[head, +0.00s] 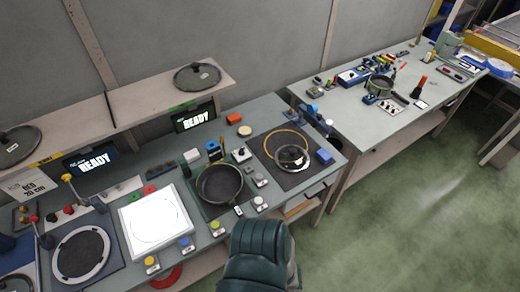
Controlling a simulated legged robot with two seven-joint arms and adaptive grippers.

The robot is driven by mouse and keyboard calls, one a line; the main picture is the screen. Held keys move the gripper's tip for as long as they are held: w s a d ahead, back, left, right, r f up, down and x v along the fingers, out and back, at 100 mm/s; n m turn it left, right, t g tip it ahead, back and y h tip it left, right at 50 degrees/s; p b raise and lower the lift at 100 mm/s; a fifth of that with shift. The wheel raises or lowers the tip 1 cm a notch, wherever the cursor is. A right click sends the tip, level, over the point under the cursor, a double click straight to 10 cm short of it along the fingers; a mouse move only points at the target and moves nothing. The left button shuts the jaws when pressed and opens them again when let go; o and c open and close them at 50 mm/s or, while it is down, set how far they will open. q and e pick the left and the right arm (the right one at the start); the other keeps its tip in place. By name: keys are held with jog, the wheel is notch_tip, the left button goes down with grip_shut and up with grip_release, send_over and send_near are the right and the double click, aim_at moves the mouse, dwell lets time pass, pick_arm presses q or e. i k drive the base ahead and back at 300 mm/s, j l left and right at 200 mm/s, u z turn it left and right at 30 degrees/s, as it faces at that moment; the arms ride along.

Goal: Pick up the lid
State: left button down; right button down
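A round lid with a dark knob (197,76) lies on the raised shelf at the upper middle. A second similar lid (17,145) lies on the same shelf at the far left, partly cut off by the picture's edge. A smaller shiny round thing, which looks like a glass lid (292,158), lies on a dark mat at the right end of the near bench. A dark frying pan (219,183) sits on a green mat left of it, open on top. Neither of my grippers is in view.
A white lit square panel (155,222) and a ringed dark disc (82,254) are on the bench to the left. Buttons and switches line the front edge. A dark green padded shape (258,255) fills the bottom centre. Open floor lies to the right.

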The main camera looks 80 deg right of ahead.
aim_at(290, 158)
jog(key=z, duration=3.05)
jog(key=i+l, duration=0.15)
jog(key=i+l+u, duration=0.1)
jog(key=l, duration=0.25)
jog(key=i, duration=0.05)
